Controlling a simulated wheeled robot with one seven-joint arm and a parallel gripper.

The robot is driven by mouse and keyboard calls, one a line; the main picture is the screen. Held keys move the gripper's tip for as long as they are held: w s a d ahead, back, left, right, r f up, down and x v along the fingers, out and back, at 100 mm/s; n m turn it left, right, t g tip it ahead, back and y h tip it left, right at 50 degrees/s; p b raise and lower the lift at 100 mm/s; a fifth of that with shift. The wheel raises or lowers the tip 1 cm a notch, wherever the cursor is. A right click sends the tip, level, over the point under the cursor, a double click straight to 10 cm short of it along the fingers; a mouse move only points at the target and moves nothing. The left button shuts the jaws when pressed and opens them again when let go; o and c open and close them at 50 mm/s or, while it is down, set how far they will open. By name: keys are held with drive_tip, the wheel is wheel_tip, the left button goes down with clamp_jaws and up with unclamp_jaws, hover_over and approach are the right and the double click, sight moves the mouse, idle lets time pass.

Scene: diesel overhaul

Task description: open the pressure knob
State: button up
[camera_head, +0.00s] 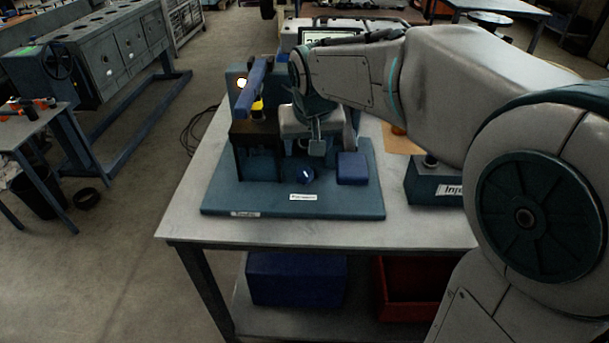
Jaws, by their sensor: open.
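The pressure knob (302,175) is a small round dark blue knob with a white mark. It sits low on the front of a teal test stand (340,205), behind a small white label (303,197) that seems to read "Pressure". My gripper (312,146) points down above and slightly behind the knob in the picture. Its jaws are open, and I see nothing between them. It appears apart from the knob, but the exact gap is hard to judge. My wrist and forearm hide part of the stand behind.
A blue lever (254,88) rises left of my gripper, above a dark block. A blue block (352,168) stands right of the knob. A box labelled "Inje..." (425,188) is farther right. The grey tabletop (200,215) is clear at the front and left.

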sight(305, 172)
drive_tip(key=x, duration=1.3)
drive_tip(key=shift+d+f, duration=0.1)
drive_tip(key=shift+f, duration=0.15)
drive_tip(key=c, duration=1)
